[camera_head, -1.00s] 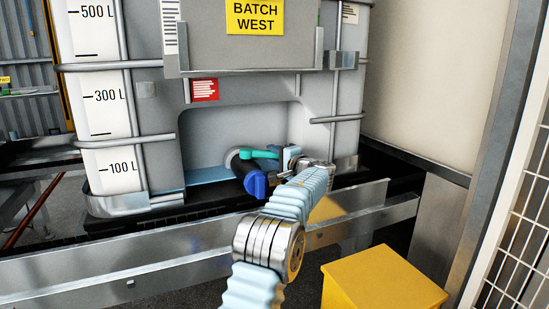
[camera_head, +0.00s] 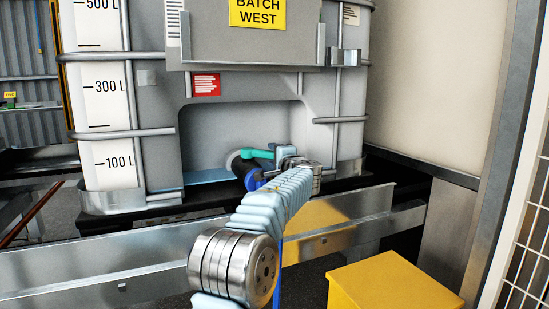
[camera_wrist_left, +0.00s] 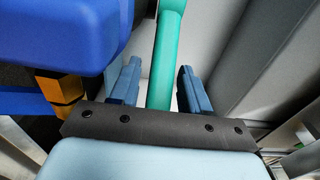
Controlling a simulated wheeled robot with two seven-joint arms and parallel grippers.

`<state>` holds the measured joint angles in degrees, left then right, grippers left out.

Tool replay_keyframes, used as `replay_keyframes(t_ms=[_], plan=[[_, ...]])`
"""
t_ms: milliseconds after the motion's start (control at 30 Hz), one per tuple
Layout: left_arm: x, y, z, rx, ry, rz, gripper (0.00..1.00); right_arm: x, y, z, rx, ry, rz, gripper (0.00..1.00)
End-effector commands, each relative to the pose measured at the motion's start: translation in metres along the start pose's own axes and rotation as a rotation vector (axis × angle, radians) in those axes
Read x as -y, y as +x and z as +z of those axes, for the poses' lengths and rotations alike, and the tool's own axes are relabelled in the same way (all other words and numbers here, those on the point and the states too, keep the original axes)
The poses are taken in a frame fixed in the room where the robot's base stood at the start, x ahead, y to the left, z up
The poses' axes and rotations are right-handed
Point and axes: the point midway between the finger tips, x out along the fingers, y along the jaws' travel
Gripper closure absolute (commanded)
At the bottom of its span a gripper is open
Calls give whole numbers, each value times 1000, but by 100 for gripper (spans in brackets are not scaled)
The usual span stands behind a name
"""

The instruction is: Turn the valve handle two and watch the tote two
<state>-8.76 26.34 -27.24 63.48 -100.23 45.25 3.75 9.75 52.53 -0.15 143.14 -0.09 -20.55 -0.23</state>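The valve handle (camera_head: 253,153) is a green lever on the outlet valve (camera_head: 240,165) in the low recess of the tote (camera_head: 240,122). The tote is a pale caged tank with litre marks and a yellow BATCH WEST sign. My left gripper (camera_head: 277,155) is at the valve, at the handle's right end. In the left wrist view the green handle (camera_wrist_left: 164,70) runs between the two blue fingers of my left gripper (camera_wrist_left: 158,88). The fingers stand apart on either side of it, with a gap on the left. My right gripper is out of view.
A blue valve part (camera_wrist_left: 65,35) sits close on the left in the wrist view. A metal rail (camera_head: 130,262) crosses in front of the tote. A yellow box (camera_head: 390,284) stands at the lower right, and a white mesh fence (camera_head: 527,245) at the right edge.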

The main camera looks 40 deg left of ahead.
Motion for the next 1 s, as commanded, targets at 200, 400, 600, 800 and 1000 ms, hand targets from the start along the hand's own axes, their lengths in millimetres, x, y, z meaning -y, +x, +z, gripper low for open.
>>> replay_keyframes(t_ms=[200, 400, 600, 800, 1000], plan=[[0, 0, 0, 1, 0, 0, 49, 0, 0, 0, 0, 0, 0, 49], [-2, -9, -1, -1, -1, 0, 49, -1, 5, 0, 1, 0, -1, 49], [-3, -51, -1, -4, -4, 1, 49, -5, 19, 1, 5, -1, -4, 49], [-2, -100, -1, -4, -2, 1, 49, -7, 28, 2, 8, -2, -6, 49], [-1, -130, 0, -1, -1, 0, 49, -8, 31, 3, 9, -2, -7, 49]])
